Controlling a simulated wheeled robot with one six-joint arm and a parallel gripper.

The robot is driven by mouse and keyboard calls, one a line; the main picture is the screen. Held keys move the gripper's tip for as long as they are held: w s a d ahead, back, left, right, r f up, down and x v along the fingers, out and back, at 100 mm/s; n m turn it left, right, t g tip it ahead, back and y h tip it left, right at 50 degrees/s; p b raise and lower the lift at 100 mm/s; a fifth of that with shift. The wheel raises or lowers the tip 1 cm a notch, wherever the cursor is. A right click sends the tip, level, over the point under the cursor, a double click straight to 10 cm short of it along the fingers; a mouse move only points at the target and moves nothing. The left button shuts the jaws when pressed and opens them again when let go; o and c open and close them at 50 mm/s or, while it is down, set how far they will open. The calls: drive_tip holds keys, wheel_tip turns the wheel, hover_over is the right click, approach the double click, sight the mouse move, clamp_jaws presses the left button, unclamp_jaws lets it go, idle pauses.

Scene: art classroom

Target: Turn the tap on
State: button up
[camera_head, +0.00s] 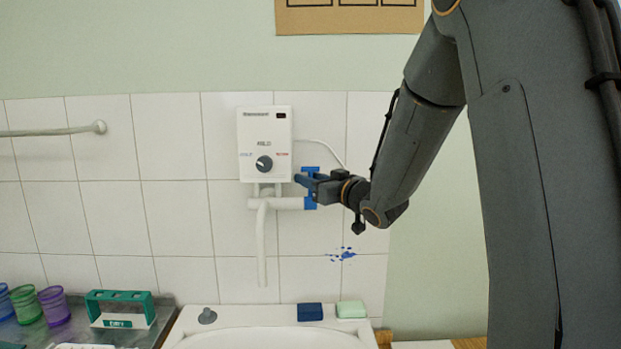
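The tap is a white pipe fitting with a spout (261,245) that hangs down below a white wall heater. Its blue handle (311,170) is at the right end of the white horizontal pipe (288,203). Blue parts show above and below my gripper. My gripper (303,180) reaches in from the right and overlaps the handle in the picture. Its dark fingers point left, in front of the handle's middle. I cannot tell whether they touch or grasp it. No water shows below the spout.
The heater (265,144) with a round dial is just left of my gripper. Below is a white sink (270,328) with a dark blue block (310,312) and a pale green block (351,309) on its back edge. Cups (54,306) and a green rack (120,296) stand at left.

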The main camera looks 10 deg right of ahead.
clamp_jaws()
drive_tip(key=shift+f+b, duration=0.15)
drive_tip(key=shift+b, duration=0.4)
drive_tip(key=shift+s+f+n+t+y+b, duration=0.1)
drive_tip(key=shift+s+n+t+y+b, duration=0.2)
drive_tip(key=shift+b, duration=0.7)
drive_tip(key=n+t+b, duration=0.1)
drive_tip(key=b, duration=0.2)
drive_tip(key=shift+s+a, duration=0.1)
drive_tip(key=shift+s, duration=0.25)
drive_tip(key=shift+s+b, duration=0.2)
drive_tip(key=shift+b, duration=0.4)
drive_tip(key=shift+s+a, duration=0.1)
drive_tip(key=shift+s, duration=0.1)
